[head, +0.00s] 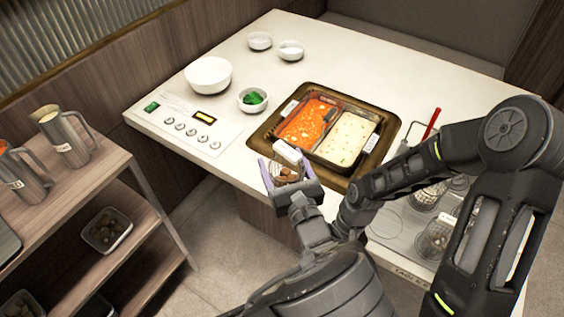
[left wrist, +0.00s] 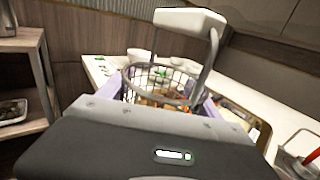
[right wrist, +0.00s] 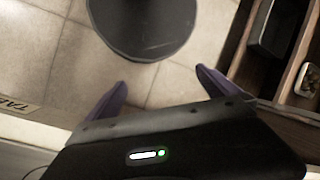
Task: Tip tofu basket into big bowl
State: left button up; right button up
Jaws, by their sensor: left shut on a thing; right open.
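The big bowl (head: 208,75) is white and stands upright near the far left of the counter. My left gripper (head: 287,168) is shut on the tofu basket (head: 286,174), a wire mesh basket with brown pieces inside and a white handle. It is near the counter's front edge, in front of the hotpot, apart from the big bowl. In the left wrist view the basket (left wrist: 185,84) sits between the purple fingers, its handle rising toward the camera. My right gripper (right wrist: 161,78) is open and empty, over the floor, and is outside the head view.
A sunken pot (head: 385,148) with red and white broth lies beside the basket. A small bowl of greens (head: 252,100) and two small white bowls (head: 290,50) stand nearby. Other wire baskets (head: 430,196) are at right. A shelf with steel jugs (head: 62,140) stands left.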

jog(key=s+a+f+t, duration=0.1)
jog(key=s+a+f, duration=0.1)
jog(key=f, duration=0.3)
jog(key=s+a+f+m+t, duration=0.1)
jog(key=s+a+f+t, duration=0.1)
jog(key=s+a+f, duration=0.1)
notch_tip(320, 180, down, 2)
jog(key=shift+a+f+m+y, duration=0.15)
jog(key=shift+a+m+y, duration=0.2)
jog(key=shift+a, duration=0.45)
pick_arm(q)
jog(key=s+a+f+n+g+y, duration=0.1)
jog(key=a+n+g+y, duration=0.2)
jog(key=a, duration=0.9)
jog(key=s+a+n+g+y, duration=0.2)
jog(key=a+y, duration=0.4)
jog(key=a, duration=0.6)
jog(key=n+g, duration=0.1)
jog(key=n, duration=0.1)
jog(key=shift+s+a+f+n+y, duration=0.2)
jog(key=shift+f+n+y, duration=0.1)
jog(key=shift+f+y, duration=0.1)
